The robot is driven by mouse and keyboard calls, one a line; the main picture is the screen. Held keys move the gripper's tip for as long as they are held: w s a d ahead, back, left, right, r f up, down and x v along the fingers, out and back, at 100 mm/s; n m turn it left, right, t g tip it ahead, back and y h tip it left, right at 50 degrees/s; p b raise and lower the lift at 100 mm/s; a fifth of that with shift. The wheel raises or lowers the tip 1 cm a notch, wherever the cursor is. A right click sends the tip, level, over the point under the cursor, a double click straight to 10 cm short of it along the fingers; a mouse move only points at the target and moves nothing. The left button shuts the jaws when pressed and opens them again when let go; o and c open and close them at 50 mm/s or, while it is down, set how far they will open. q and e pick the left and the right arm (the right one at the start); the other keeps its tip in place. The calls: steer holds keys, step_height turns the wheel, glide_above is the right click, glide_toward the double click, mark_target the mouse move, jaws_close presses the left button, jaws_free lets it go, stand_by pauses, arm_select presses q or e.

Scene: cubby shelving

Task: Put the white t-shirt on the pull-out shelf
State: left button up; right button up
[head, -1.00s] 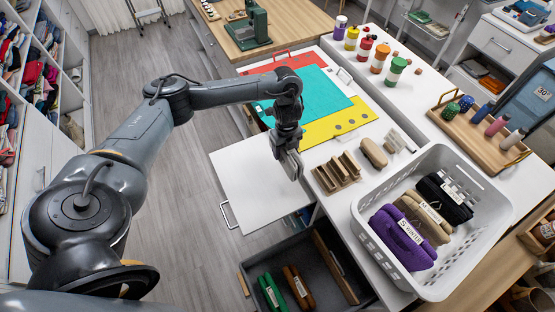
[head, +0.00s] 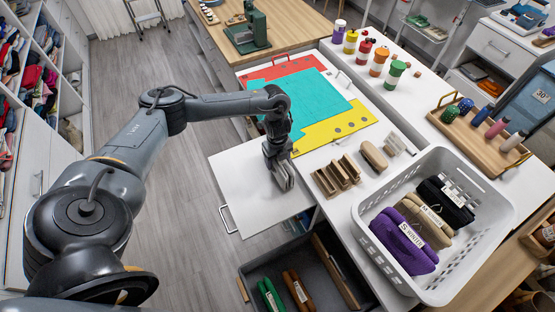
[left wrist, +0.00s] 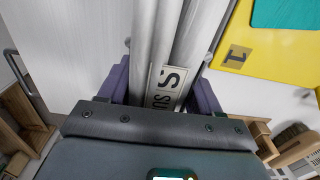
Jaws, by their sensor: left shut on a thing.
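My left gripper (head: 279,166) is shut on the folded white t-shirt (head: 284,180), which hangs on edge below the jaws. In the left wrist view the white t-shirt (left wrist: 180,50) shows as pale folded layers with a tag reading "S" and part of "SU", between the fingers of the gripper (left wrist: 163,92). The white pull-out shelf (head: 238,180) extends left from the worktop, with a handle at its front. The t-shirt is over this shelf's right part; I cannot tell whether it touches. My right gripper is not in view.
A white basket (head: 457,258) with folded purple, beige and black shirts stands right. A wooden holder (head: 337,178) and brushes lie right of the shelf. An open dark drawer (head: 270,262) is below. The shelf's left part is bare.

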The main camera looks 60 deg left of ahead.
arm_select(q)
steer(key=o, duration=1.1)
steer(key=shift+o, duration=0.2)
step_height(320, 180, up, 6)
steer(key=shift+f+p, duration=0.25)
steer(key=shift+p, duration=0.1)
step_height(320, 180, up, 6)
steer(key=p, duration=0.3)
steer(key=shift+w+f, duration=0.1)
steer(key=shift+f, duration=0.15)
steer(key=shift+r, duration=0.55)
